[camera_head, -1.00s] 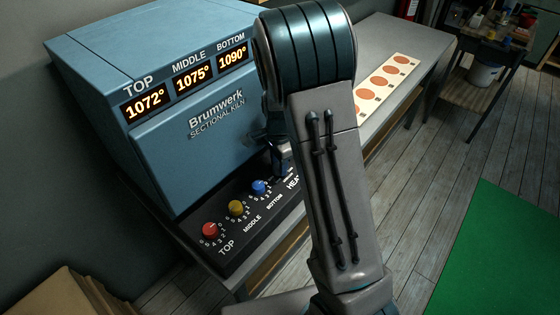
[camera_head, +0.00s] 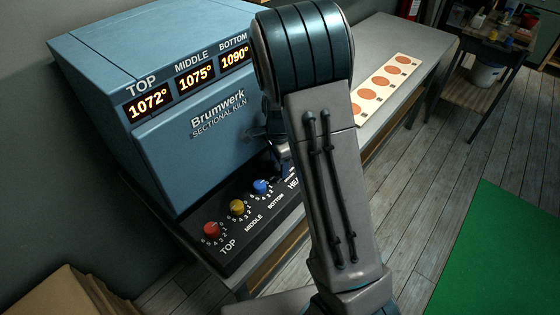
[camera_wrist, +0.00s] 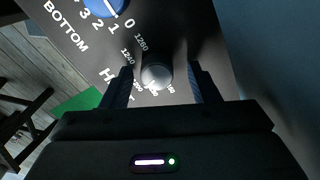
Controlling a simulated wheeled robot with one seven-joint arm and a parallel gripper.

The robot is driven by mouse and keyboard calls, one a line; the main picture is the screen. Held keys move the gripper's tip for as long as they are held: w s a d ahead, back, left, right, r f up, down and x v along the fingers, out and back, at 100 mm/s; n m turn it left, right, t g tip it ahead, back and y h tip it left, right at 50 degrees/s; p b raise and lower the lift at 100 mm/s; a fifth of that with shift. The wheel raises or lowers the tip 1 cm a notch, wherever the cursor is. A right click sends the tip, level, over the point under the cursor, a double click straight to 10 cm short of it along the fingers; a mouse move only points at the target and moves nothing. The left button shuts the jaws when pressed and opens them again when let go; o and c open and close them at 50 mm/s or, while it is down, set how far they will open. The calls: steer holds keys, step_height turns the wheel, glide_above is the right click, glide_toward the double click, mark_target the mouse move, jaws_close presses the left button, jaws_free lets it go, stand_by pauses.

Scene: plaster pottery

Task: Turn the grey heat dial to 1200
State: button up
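The grey heat dial (camera_wrist: 157,75) is a round knob on the dark control panel, seen in the wrist view between my two fingers. Printed marks around it include 1240 and 1260; other marks and its pointer are too small or hidden to read. My gripper (camera_wrist: 160,69) is open, with one finger on each side of the dial and a visible gap to each. In the head view, my arm hides the heat dial and most of my gripper, which is low at the panel's right part.
On the kiln's panel are a red dial (camera_head: 212,229), a yellow dial (camera_head: 237,207) and a blue dial (camera_head: 261,187). The blue dial is close to the heat dial. The blue kiln (camera_head: 190,150) shows 1072°, 1075° and 1090°. A card with orange discs (camera_head: 362,107) lies on the table.

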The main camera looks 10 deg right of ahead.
steer(key=shift+d, duration=0.1)
step_height(320, 180, up, 14)
steer(key=b, duration=0.1)
stand_by(0.4)
steer(key=shift+f, duration=0.1)
steer(key=s+r+n+t, duration=0.3)
steer(key=s+n, duration=1.2)
steer(key=s, duration=0.7)
steer(key=shift+d+r+n, duration=0.35)
steer(key=shift+d+n, duration=0.05)
steer(key=shift+s, duration=0.1)
stand_by(1.7)
